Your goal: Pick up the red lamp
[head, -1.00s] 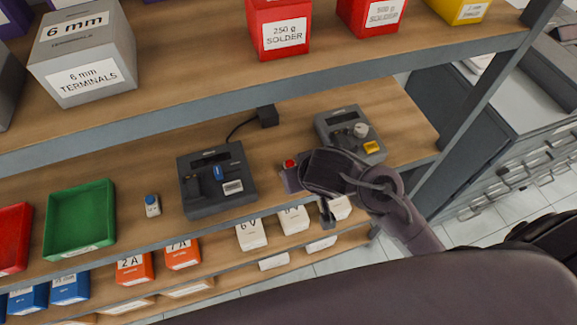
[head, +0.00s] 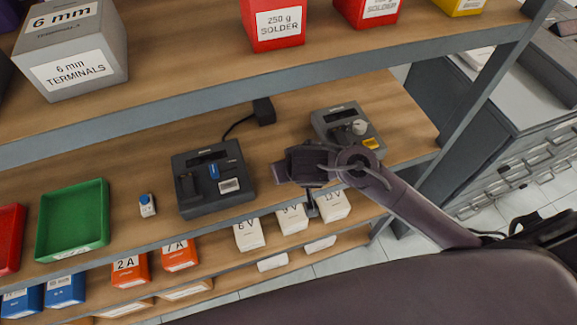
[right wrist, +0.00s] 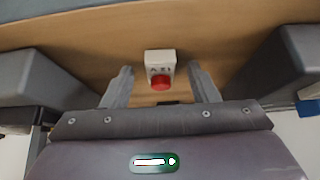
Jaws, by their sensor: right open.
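The red lamp (right wrist: 161,70) is a small pale block with a red dome and dark lettering. In the right wrist view it stands on the wooden shelf, between and slightly beyond my right gripper's fingers. My right gripper (right wrist: 162,86) is open, with one finger to each side of the lamp and visible gaps between. In the head view my right gripper (head: 281,173) is over the middle shelf and hides the lamp. My left gripper is not in view.
A dark grey charger-like device (head: 214,185) stands left of my right gripper, and a grey tester-like device (head: 345,127) stands behind it to the right. A small blue-topped lamp (head: 147,206) and a green tray (head: 73,220) are farther left. The upper shelf (head: 300,80) overhangs behind.

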